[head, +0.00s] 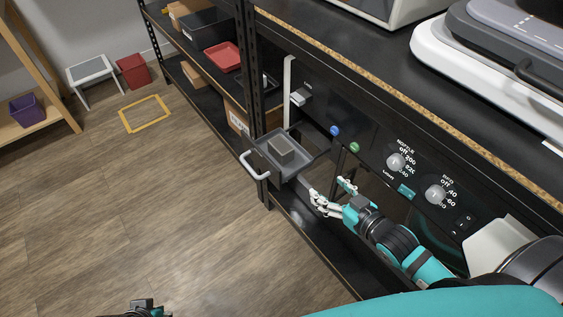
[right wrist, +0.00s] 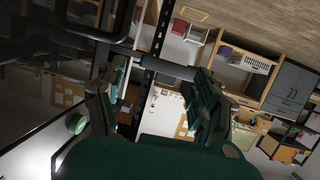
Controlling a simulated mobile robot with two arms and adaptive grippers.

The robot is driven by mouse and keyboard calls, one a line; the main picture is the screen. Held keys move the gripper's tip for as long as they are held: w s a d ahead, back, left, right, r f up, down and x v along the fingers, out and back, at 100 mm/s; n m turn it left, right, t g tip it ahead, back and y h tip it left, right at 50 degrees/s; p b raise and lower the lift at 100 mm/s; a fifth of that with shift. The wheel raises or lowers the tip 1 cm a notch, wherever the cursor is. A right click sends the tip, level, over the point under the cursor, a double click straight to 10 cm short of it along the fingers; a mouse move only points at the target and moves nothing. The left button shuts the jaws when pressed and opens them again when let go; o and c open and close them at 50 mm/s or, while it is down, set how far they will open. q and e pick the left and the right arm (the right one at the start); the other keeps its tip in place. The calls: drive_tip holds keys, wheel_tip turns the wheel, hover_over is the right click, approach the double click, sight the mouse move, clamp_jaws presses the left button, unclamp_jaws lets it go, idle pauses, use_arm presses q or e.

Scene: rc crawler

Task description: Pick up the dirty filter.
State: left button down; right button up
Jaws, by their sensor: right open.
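A small grey block (head: 281,150), which looks like the dirty filter, sits in a shallow dark grey drawer tray (head: 262,147) pulled out from the black unit. The tray has a light loop handle (head: 250,165) on its left side. My right gripper (head: 330,190) is open and empty, to the right of and below the tray, close to the unit's front. In the right wrist view its fingers (right wrist: 155,95) are spread apart, with a grey bar (right wrist: 165,65) crossing beyond them. The block cannot be made out there. Only a small part of my left gripper (head: 145,306) shows at the bottom edge.
The panel has two knobs (head: 396,162), a blue button (head: 334,131) and a green button (head: 354,147). A black rack post (head: 255,90) stands just behind the tray. Shelves hold a red bin (head: 223,56).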

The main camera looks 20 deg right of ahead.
wheel_tip(320, 180, up, 5)
drive_tip(key=w+a+t+y+b, duration=0.1)
drive_tip(key=a+y, duration=0.1)
drive_tip(key=b, duration=0.2)
approach(281, 144)
drive_tip(key=shift+n, duration=0.4)
drive_tip(key=x, duration=0.4)
drive_tip(key=shift+w+d+f+b, duration=0.15)
drive_tip(key=shift+w+f+b, duration=0.1)
drive_tip(key=shift+f+b, duration=0.2)
drive_tip(key=b+x, duration=0.1)
drive_tip(key=x, duration=0.4)
drive_tip(key=shift+a+b, duration=0.35)
drive_tip(key=shift+b, duration=0.05)
drive_tip(key=shift+w, duration=0.15)
use_arm(q)
drive_tip(key=w+d+r+t+h, duration=0.1)
drive_tip(key=w+d+r+t, duration=0.1)
drive_tip(key=w+r+t, duration=0.2)
drive_tip(key=w+d+r+t+h, duration=0.1)
drive_tip(key=w+d+r+t, duration=0.1)
drive_tip(key=w+r+t, duration=0.3)
drive_tip(key=w, duration=0.3)
drive_tip(key=shift+w+d+h, duration=0.3)
drive_tip(key=shift+w+d, duration=0.05)
drive_tip(key=shift+w, duration=0.05)
use_arm(e)
drive_tip(key=c, duration=1.3)
drive_tip(key=shift+o, duration=0.2)
drive_tip(key=shift+r, duration=0.15)
